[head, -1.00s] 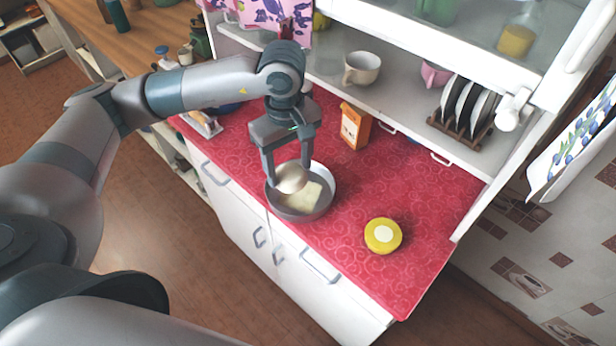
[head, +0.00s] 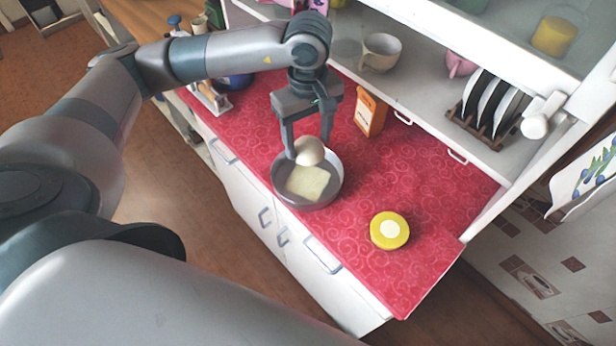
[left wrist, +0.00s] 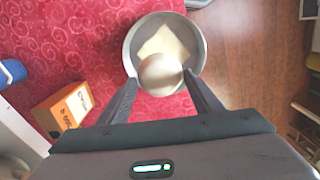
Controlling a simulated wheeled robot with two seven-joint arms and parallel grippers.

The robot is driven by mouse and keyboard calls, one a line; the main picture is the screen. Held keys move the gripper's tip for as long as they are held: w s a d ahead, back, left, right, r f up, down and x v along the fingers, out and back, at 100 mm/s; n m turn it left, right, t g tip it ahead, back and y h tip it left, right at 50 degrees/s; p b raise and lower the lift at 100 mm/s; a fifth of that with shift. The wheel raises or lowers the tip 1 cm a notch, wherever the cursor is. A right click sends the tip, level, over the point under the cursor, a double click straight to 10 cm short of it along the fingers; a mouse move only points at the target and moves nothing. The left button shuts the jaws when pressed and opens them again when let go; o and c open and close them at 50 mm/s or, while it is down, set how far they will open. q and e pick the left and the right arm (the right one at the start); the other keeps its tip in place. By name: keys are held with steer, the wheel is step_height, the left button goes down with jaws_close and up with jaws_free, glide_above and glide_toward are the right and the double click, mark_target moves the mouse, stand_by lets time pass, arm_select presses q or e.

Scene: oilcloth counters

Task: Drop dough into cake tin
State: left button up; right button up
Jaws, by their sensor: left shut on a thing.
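A pale round dough ball (head: 309,151) is held between the fingers of my left gripper (head: 308,153), above the cake tin. It also shows between the fingertips in the left wrist view (left wrist: 161,74). The grey round cake tin (head: 333,184) stands on the red counter, with a flat pale yellowish square piece (head: 307,182) lying in it. The ball hides part of the tin's far side in the head view. In the left wrist view the ball covers part of the tin (left wrist: 197,55) and of the pale piece (left wrist: 165,42). My right gripper is not in view.
An orange carton (head: 370,113) stands behind the tin, and a yellow round thing with a white centre (head: 390,230) lies to its right. A cup (head: 380,52) and a rack of plates (head: 490,108) are on the white shelf behind. The red counter (head: 430,190) is free at the right.

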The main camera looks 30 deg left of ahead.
mark_target(307, 145)
arm_select(q)
steer(key=shift+f, duration=1.6)
steer(key=shift+f+b, duration=0.35)
steer(key=shift+f, duration=0.6)
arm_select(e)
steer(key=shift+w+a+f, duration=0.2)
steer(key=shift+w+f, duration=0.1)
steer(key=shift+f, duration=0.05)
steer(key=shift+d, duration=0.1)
arm_select(q)
steer(key=o, duration=1.2)
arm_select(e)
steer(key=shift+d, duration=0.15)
arm_select(q)
steer(key=shift+o, duration=0.2)
